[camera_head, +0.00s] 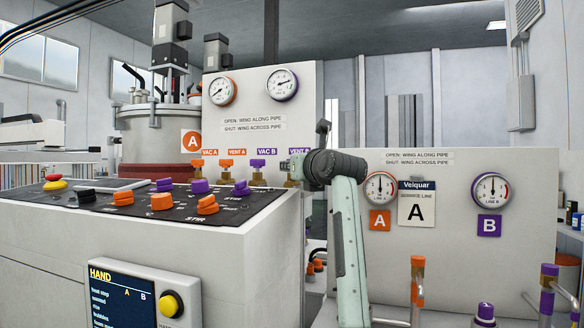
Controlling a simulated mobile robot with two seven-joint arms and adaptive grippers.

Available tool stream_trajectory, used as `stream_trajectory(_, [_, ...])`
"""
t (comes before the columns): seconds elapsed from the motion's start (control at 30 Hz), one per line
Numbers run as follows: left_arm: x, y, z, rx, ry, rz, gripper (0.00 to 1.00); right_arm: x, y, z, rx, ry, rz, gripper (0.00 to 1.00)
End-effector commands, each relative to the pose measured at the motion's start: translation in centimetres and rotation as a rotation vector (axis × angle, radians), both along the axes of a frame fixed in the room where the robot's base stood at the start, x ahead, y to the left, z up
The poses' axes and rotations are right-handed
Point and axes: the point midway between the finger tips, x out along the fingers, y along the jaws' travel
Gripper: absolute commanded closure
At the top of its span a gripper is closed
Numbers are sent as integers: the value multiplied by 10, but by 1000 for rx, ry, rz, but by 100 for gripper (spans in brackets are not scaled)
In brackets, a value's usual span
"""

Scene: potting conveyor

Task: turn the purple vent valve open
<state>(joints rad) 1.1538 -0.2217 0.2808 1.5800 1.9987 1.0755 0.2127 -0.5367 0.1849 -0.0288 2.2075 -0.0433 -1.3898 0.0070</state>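The purple vent valve is the VENT B valve, under its purple label (298,151) at the right end of the valve row. Its wing is mostly hidden behind my gripper, and only a bit of brass fitting (289,183) shows, so I cannot tell which way the wing lies. My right gripper (306,166) is in front of this valve, at the end of an arm rising from the bottom. My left gripper is not in view.
The purple VAC B valve (257,165) stands just left; orange VENT A (226,165) and VAC A (197,165) valves follow. A sign (252,123) reads open along pipe, shut across pipe. A control desk (150,207) with knobs is in front; a gauge panel (530,195) is right.

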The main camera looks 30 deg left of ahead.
Motion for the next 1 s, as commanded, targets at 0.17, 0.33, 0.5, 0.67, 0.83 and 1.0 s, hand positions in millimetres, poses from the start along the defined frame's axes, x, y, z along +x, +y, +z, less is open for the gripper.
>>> stream_trajectory(0.17, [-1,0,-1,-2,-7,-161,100,2,1,8,-2,-13,0,60])
stream_trajectory(0.33, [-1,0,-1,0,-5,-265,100,-6,-1,23,-12,-13,-4,60])
stream_trajectory(0.5, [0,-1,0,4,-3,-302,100,-7,-1,28,-14,-15,-4,60])
stream_trajectory(0.67, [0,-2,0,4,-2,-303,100,-7,-1,28,-14,-15,-4,60])
stream_trajectory(0.83, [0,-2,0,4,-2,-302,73,-7,-1,28,-13,-14,-4,60])
stream_trajectory(1.0, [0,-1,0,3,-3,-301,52,-7,-1,28,-13,-14,-4,60])
